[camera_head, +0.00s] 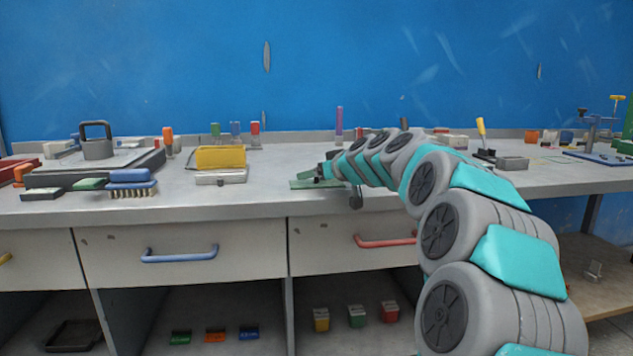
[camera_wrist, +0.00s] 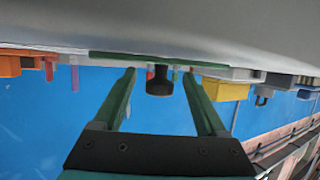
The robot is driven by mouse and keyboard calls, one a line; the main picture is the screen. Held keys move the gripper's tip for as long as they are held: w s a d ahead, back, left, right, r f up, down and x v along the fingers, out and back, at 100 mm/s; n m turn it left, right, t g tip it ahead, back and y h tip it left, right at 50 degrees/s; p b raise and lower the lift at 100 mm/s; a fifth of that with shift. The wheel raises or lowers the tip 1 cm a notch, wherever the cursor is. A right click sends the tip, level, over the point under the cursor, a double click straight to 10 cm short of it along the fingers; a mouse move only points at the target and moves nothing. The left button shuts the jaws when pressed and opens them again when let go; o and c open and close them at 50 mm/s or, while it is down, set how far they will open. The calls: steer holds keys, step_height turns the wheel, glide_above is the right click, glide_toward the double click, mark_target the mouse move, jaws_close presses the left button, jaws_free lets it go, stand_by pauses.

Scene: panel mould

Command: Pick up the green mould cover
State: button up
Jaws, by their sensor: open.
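My gripper (camera_head: 312,172) is low over the plate. In the wrist view my gripper (camera_wrist: 159,74) is open, with its two green fingers on either side of the knob. I see a gap on both sides of the knob. Whether the fingertips touch the plate is unclear.
A yellow block (camera_head: 220,157) on a grey base stands to the left. A purple upright stick (camera_head: 339,122) stands behind my gripper. The bench front edge is close.

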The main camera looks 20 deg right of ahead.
jaws_close()
stand_by(0.6)
